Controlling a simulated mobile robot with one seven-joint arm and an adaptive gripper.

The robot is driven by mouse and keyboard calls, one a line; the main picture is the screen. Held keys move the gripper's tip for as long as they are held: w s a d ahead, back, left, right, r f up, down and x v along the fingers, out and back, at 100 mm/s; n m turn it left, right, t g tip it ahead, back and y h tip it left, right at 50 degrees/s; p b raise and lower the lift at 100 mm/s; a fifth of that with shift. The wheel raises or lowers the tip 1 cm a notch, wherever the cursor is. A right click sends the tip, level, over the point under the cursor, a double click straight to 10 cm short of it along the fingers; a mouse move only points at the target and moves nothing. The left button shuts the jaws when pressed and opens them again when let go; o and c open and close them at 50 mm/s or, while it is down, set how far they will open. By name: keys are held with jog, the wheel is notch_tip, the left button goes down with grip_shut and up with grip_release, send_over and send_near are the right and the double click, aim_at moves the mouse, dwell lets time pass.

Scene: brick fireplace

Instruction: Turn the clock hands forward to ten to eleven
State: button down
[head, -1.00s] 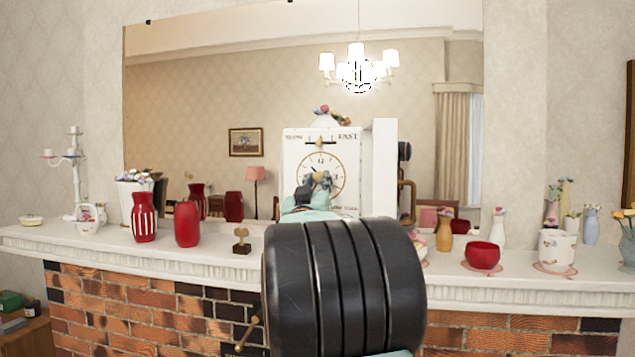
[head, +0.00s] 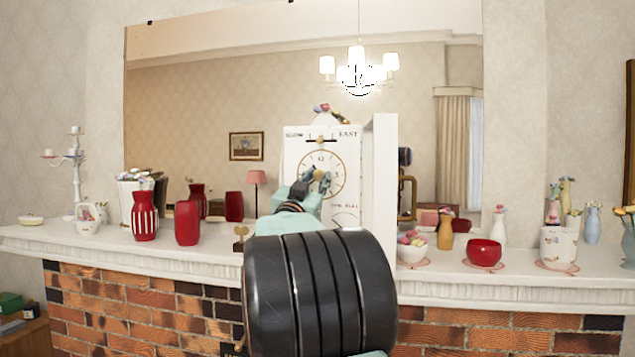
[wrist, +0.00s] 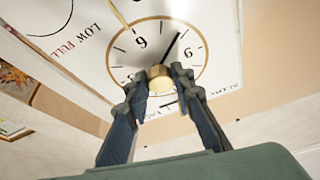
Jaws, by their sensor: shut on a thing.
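The white clock (head: 350,150) stands on the mantel, its dial facing me. Its round dial (head: 340,165) has a gold ring. My gripper (head: 321,176) is in front of the dial, hiding part of it. In the wrist view, where the dial appears upside down, my gripper (wrist: 160,82) is shut on a round brass knob (wrist: 160,78) in the dial's middle area. A thin black hand (wrist: 174,45) points between the 6 and the 9, roughly towards seven. I cannot make out the other hand clearly.
A white panel (head: 384,180) stands out at the clock's right. Red vases (head: 187,223) stand on the mantel (head: 110,243) to the left. A flower bowl (head: 411,250) and red bowl (head: 484,254) stand to the right. A large mirror (head: 200,100) is behind.

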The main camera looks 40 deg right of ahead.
jog(key=shift+m+g, duration=0.4)
jog(key=shift+m, duration=0.4)
jog(key=c, duration=1.7)
grip_release()
jog(key=shift+o, duration=0.2)
jog(key=v, duration=1.2)
jog(key=shift+w+f, duration=0.1)
